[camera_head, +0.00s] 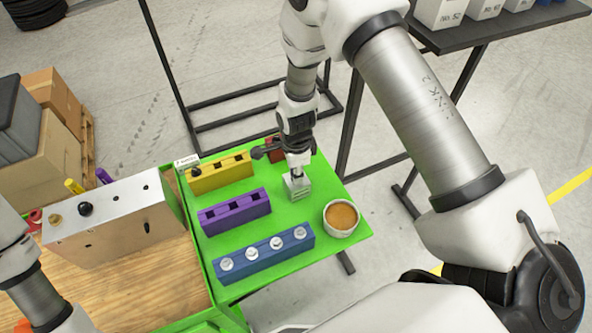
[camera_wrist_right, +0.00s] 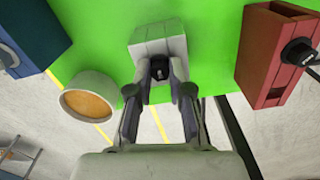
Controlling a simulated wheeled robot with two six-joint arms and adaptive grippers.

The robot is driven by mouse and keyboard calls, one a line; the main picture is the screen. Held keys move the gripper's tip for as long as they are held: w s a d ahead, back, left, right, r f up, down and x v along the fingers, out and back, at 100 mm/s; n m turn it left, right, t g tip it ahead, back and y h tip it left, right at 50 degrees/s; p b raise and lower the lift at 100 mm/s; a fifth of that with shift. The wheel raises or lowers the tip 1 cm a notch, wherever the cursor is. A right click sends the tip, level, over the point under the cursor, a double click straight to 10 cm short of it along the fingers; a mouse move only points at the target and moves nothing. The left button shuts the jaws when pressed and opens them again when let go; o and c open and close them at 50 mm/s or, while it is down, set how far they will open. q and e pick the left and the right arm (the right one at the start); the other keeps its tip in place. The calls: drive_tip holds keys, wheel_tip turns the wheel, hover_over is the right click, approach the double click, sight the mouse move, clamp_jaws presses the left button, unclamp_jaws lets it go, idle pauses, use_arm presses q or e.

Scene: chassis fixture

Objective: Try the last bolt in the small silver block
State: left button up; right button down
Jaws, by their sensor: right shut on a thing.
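The small silver block (camera_head: 297,187) stands on the green surface, under my right gripper (camera_head: 297,170). In the right wrist view the silver block (camera_wrist_right: 160,38) is straight ahead. My right gripper (camera_wrist_right: 158,88) is shut on a dark bolt (camera_wrist_right: 160,68) at the block's near face. How far the bolt sits in the block is hidden by the fingers. Part of my left arm shows at the left edge of the head view, but its gripper is out of view.
A yellow block (camera_head: 228,173), a purple block (camera_head: 235,211) and a blue block (camera_head: 262,259) with several silver bolts lie left of the silver block. A red block (camera_wrist_right: 265,55) is close by. A white bowl (camera_head: 341,228) stands nearby. A silver box (camera_head: 110,225) stands left.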

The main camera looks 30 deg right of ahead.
drive_tip(key=shift+f, duration=0.1)
drive_tip(key=c, duration=1)
unclamp_jaws()
wheel_tip(320, 180, up, 6)
drive_tip(key=p, duration=0.5)
